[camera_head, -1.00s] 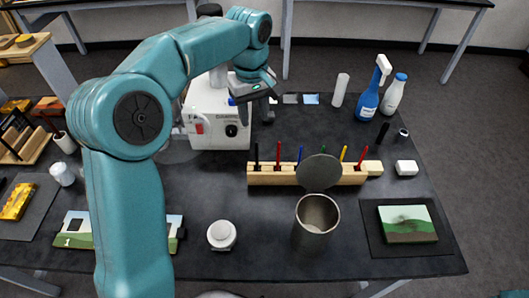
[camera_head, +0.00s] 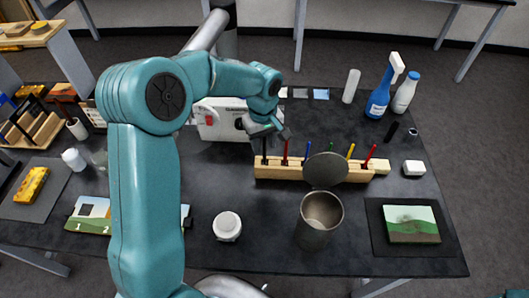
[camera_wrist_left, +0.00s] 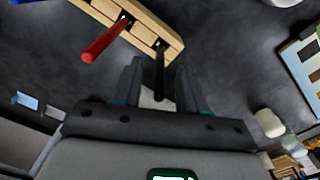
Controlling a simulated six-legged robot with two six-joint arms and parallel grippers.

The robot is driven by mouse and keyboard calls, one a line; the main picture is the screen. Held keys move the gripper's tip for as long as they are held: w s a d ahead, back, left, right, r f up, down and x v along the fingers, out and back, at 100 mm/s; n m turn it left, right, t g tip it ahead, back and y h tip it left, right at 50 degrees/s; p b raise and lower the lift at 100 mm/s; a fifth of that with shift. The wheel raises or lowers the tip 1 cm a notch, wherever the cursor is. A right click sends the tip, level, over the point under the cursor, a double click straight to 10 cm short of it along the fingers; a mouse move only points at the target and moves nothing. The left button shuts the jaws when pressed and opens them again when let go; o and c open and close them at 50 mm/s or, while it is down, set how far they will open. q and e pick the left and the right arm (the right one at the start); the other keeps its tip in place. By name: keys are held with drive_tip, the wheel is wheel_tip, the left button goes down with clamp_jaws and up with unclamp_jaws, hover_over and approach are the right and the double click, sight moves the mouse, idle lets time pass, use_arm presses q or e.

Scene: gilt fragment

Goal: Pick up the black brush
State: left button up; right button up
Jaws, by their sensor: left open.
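The black brush (camera_head: 264,152) stands upright at the left end of a wooden rack (camera_head: 320,172) in the head view. In the wrist view the black brush (camera_wrist_left: 160,75) rises from a hole in the rack (camera_wrist_left: 143,28). My left gripper (camera_head: 270,136) is open just above and behind the brush's top. In the wrist view its fingers (camera_wrist_left: 160,75) lie on either side of the brush handle, with visible gaps. Whether the brush is fully between the fingers in depth is hard to tell. My right gripper is not in view.
A red brush (camera_head: 285,152) stands just right of the black one, with more coloured brushes along the rack. A metal canister (camera_head: 318,228) with a raised lid stands in front. A white machine (camera_head: 220,122) is behind left. A white-lidded jar (camera_head: 227,226) sits in front, with clear table around it.

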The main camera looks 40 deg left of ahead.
sight(265, 155)
use_arm(q)
drive_tip(key=shift+s+d+f, duration=0.15)
drive_tip(key=shift+d+f, duration=0.05)
drive_tip(key=shift+f, duration=0.75)
drive_tip(key=shift+a+f, duration=0.1)
drive_tip(key=shift+f, duration=0.2)
drive_tip(key=c, duration=0.4)
drive_tip(key=shift+r, duration=0.1)
clamp_jaws()
